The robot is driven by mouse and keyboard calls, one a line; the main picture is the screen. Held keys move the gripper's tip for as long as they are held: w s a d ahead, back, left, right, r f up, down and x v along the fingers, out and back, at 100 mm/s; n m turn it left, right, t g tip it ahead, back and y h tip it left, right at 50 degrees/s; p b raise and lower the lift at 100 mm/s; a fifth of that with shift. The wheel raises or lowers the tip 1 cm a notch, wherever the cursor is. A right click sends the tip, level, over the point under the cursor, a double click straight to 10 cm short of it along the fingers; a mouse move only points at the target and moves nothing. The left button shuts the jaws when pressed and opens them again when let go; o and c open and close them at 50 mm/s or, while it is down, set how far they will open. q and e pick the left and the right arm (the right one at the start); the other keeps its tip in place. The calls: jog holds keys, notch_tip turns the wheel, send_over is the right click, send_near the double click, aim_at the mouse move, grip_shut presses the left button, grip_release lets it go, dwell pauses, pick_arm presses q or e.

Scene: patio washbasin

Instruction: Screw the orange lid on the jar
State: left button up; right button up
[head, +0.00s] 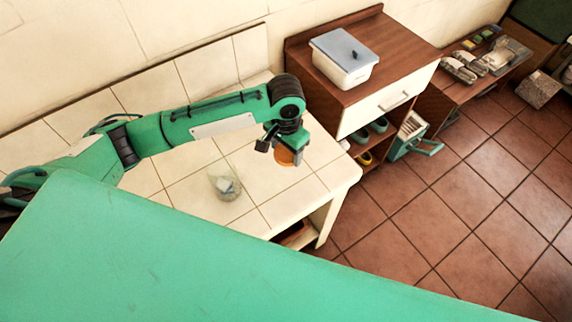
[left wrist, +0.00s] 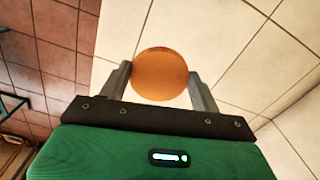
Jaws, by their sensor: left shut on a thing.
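The orange lid (left wrist: 160,74) is a round disc held between the two fingers of my left gripper (left wrist: 160,80) in the left wrist view. In the head view the lid (head: 285,157) shows under my left gripper (head: 288,150), above the right part of the tiled counter. The glass jar (head: 225,187) stands on the counter to the left of the lid and nearer the front. It is clear, with something pale inside, and its top is uncovered. The lid and jar are apart. My right gripper is not in view.
The tiled counter (head: 200,205) is otherwise mostly clear, and its right edge drops to the brown floor. A brown cabinet (head: 405,50) carrying a white box with a grey-blue lid (head: 344,55) stands behind and right. My green body covers the foreground.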

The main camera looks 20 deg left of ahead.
aim_at(286, 153)
pick_arm(q)
notch_tip(286, 153, up, 10)
jog(key=b, duration=0.1)
jog(key=shift+f, duration=0.15)
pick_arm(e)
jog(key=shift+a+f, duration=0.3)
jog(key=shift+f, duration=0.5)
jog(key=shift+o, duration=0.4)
